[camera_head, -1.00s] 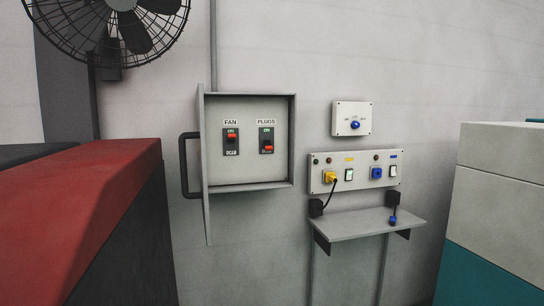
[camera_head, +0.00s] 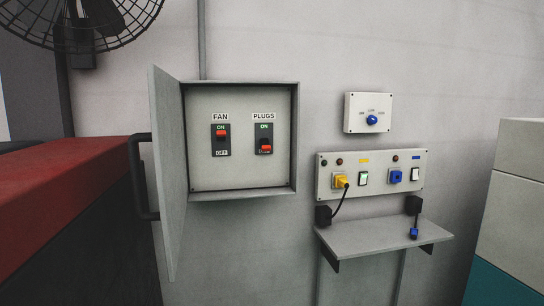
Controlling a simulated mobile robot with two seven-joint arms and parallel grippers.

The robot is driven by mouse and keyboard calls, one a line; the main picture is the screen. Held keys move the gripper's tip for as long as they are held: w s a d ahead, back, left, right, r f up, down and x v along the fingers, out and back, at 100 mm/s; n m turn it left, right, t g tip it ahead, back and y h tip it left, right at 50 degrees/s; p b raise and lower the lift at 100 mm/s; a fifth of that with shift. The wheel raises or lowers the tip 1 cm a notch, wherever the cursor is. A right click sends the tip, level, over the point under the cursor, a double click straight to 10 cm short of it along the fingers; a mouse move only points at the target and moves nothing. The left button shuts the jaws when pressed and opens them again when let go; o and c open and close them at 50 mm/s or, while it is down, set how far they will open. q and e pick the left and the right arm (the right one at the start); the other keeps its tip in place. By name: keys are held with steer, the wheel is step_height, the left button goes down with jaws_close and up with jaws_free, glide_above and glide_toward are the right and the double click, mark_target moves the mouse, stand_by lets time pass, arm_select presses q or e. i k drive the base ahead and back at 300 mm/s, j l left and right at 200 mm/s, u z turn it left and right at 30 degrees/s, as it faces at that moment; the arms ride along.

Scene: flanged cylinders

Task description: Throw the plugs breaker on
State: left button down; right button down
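The plugs breaker (camera_head: 264,139) sits at the right inside an open grey wall box (camera_head: 296,140), under the label PLUGS. The box door (camera_head: 170,165) is swung open to the left and has a dark bar handle (camera_head: 140,178). Neither of my grippers shows in the view.
A socket panel (camera_head: 405,180) with a yellow plug (camera_head: 341,181) is right of the box, above a small shelf (camera_head: 380,237). A blue-knob switch box (camera_head: 368,125) is higher. A red-topped block (camera_head: 60,180) is left, a pale and teal block (camera_head: 510,200) right.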

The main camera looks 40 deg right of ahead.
mark_target(265, 145)
steer(key=i+l, duration=0.1)
steer(key=l, duration=0.25)
steer(key=i+l, duration=0.15)
steer(key=l, duration=0.2)
steer(key=i+l, duration=0.1)
steer(key=l, duration=0.3)
steer(key=i+l, duration=0.1)
steer(key=l, duration=0.25)
